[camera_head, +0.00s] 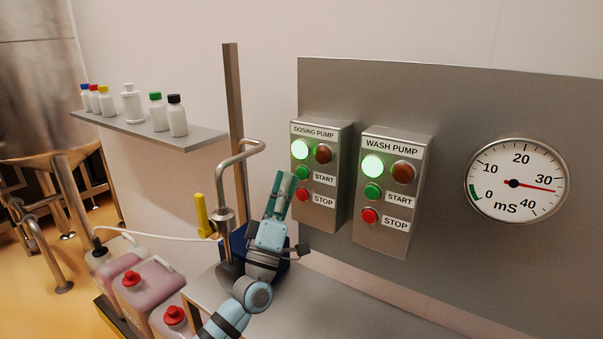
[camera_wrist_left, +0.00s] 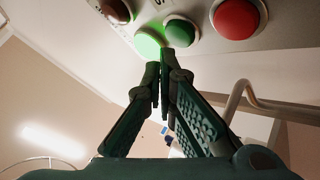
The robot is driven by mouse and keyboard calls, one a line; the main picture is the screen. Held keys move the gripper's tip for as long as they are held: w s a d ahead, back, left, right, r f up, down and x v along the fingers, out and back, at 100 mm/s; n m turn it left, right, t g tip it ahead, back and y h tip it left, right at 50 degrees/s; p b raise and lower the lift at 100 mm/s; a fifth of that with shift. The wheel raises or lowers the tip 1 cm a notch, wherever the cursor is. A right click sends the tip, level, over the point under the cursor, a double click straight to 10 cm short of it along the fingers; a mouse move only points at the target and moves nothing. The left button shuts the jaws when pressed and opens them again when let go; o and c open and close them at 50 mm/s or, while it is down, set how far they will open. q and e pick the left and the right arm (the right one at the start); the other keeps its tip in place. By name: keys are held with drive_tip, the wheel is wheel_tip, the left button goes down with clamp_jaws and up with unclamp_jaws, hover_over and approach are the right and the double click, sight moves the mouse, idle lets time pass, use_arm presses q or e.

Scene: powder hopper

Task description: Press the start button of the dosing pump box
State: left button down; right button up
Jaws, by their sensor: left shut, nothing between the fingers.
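The dosing pump box (camera_head: 333,213) is a grey box on the wall panel. Its green lamp (camera_head: 299,149) glows, and its brown-red lamp (camera_head: 323,153) is dark. The green start button (camera_head: 302,172) sits below the lit lamp, above the red stop button (camera_head: 302,194). My left gripper (camera_head: 284,177) is shut and empty, with its fingertips just left of the start button. In the left wrist view, the fingertips (camera_wrist_left: 161,68) point up close to the lit lamp (camera_wrist_left: 148,43) and the start button (camera_wrist_left: 179,32). I cannot tell whether they touch. My right gripper is out of view.
The wash pump box (camera_head: 382,232), with its green lamp lit, stands to the right. A dial gauge (camera_head: 517,180) is further right. A bent metal pipe (camera_head: 234,160) rises left of my gripper. A shelf (camera_head: 160,135) holds several bottles.

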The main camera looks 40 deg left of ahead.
use_arm(q)
drive_tip(key=s+p, duration=0.3)
drive_tip(key=s, duration=0.1)
drive_tip(key=shift+s+r, duration=0.1)
drive_tip(key=shift+s, duration=0.2)
idle(0.6)
